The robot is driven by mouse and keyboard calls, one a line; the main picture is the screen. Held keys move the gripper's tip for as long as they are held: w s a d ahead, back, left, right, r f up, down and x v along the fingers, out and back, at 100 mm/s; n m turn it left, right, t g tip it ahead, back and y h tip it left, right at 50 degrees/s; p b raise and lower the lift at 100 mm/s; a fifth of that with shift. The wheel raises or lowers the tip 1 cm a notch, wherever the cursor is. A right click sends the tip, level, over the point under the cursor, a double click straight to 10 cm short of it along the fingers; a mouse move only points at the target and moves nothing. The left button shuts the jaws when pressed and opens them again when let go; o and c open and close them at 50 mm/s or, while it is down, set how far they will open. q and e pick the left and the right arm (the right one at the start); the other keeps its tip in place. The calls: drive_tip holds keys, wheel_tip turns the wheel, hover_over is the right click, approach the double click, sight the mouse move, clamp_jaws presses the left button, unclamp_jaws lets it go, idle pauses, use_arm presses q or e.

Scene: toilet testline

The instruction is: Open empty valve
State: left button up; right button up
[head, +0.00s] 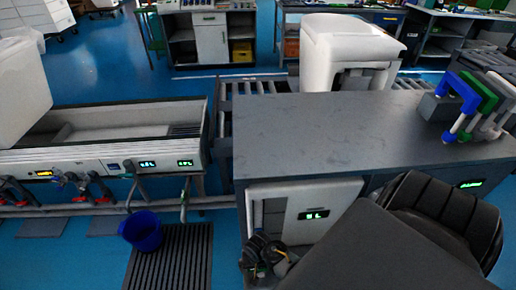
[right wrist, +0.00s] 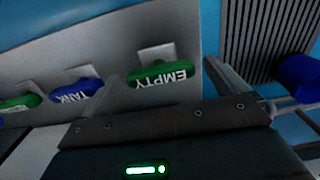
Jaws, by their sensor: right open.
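The green valve handle marked EMPTY (right wrist: 160,74) shows in the right wrist view, its lettering upside down, on a grey panel. My right gripper (right wrist: 160,70) is open, with one finger on each side of the handle. The handle lies between the fingertips, and I cannot tell whether they touch it. A blue handle marked TANK (right wrist: 76,91) sits to its left. In the head view my right gripper (head: 264,258) is small and dark below the white cabinet front, and the valve there is mostly hidden. My left gripper is not in view.
Another green handle (right wrist: 20,103) is at the far left of the wrist view. The grey-topped bench (head: 330,130) carries blue, green and white clamp-like parts (head: 470,100). A long trough (head: 110,130) stands left.

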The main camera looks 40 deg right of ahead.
drive_tip(key=shift+c, duration=0.5)
drive_tip(key=c, duration=0.9)
drive_tip(key=shift+r+n+p, duration=0.15)
drive_tip(key=shift+n+p, duration=0.25)
drive_tip(key=shift+p, duration=0.15)
drive_tip(key=shift+n+p, duration=0.6)
drive_tip(key=shift+p, duration=0.1)
drive_tip(key=shift+r+n+p, duration=0.1)
drive_tip(key=shift+n+p, duration=0.25)
drive_tip(key=shift+n, duration=0.05)
drive_tip(key=shift+n+p, duration=0.85)
drive_tip(key=shift+n, duration=0.75)
drive_tip(key=shift+n+p, duration=0.5)
drive_tip(key=shift+n, duration=0.1)
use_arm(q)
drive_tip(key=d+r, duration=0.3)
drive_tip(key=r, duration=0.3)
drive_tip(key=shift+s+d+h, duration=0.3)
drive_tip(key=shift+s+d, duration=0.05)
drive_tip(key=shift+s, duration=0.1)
use_arm(e)
drive_tip(key=shift+f+n, duration=0.25)
drive_tip(key=shift+n, duration=0.55)
use_arm(q)
drive_tip(key=shift+p, duration=0.3)
